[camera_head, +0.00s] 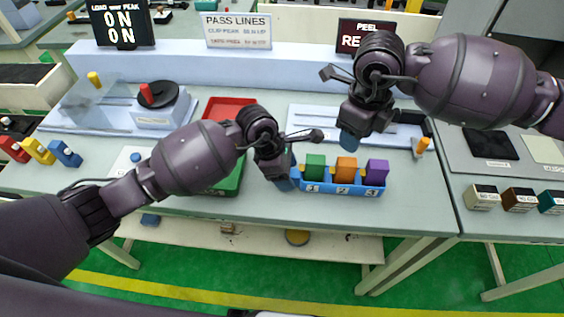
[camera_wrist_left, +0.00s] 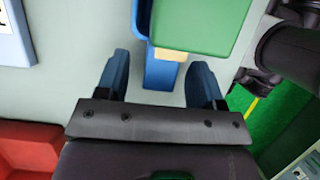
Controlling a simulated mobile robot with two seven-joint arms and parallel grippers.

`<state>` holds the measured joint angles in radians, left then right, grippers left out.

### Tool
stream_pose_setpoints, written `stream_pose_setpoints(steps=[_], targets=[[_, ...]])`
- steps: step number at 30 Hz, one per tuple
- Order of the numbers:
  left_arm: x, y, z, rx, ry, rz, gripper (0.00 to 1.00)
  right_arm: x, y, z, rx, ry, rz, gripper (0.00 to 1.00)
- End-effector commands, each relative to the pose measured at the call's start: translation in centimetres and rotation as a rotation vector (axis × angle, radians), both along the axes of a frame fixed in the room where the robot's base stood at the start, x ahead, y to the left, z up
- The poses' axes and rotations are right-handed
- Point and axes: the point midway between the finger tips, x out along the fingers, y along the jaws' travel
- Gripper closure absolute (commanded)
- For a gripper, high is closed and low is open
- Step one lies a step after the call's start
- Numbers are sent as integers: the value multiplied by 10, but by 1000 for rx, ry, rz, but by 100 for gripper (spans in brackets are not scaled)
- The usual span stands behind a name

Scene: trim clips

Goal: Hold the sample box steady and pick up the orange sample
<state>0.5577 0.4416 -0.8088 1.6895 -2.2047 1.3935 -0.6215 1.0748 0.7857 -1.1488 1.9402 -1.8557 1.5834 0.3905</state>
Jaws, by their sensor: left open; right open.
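The sample box (camera_head: 330,189) is a blue tray with numbered slots on the table's front part. It holds a green sample (camera_head: 314,166), the orange sample (camera_head: 346,169) in the middle and a purple sample (camera_head: 376,172). My left gripper (camera_head: 286,178) is open at the box's left end. In the left wrist view, its open fingers (camera_wrist_left: 168,85) stand either side of the blue end of the box (camera_wrist_left: 161,72), with gaps visible; the green sample (camera_wrist_left: 203,22) shows beyond. My right gripper (camera_head: 350,138) is open above and behind the orange sample, apart from it; its fingertips partly overlap.
A red tray (camera_head: 229,108) and a green tray (camera_head: 231,180) lie left of the box, partly behind my left arm. A white fixture (camera_head: 305,122) stands behind the box. Small labelled blocks (camera_head: 482,197) sit on the right table. The table front before the box is clear.

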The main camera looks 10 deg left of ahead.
Motion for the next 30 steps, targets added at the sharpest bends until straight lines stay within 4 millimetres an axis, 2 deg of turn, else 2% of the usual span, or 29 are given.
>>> stream_pose_setpoints(steps=[11, 14, 22, 29, 30], targets=[[0, -2, -5, -1, 0, -1, 38, 0, 0, 0, 0, 0, 0, 57], [0, -2, -5, -1, 0, -1, 51, 0, 0, 0, 0, 0, 0, 57], [0, -2, -4, -1, 0, -1, 92, 0, 0, 0, 0, 0, 0, 57], [0, -2, -4, -1, 0, -1, 93, 0, 0, 0, 0, 0, 0, 57], [0, -2, -4, -1, 0, -1, 93, 0, 0, 0, 0, 0, 0, 53]])
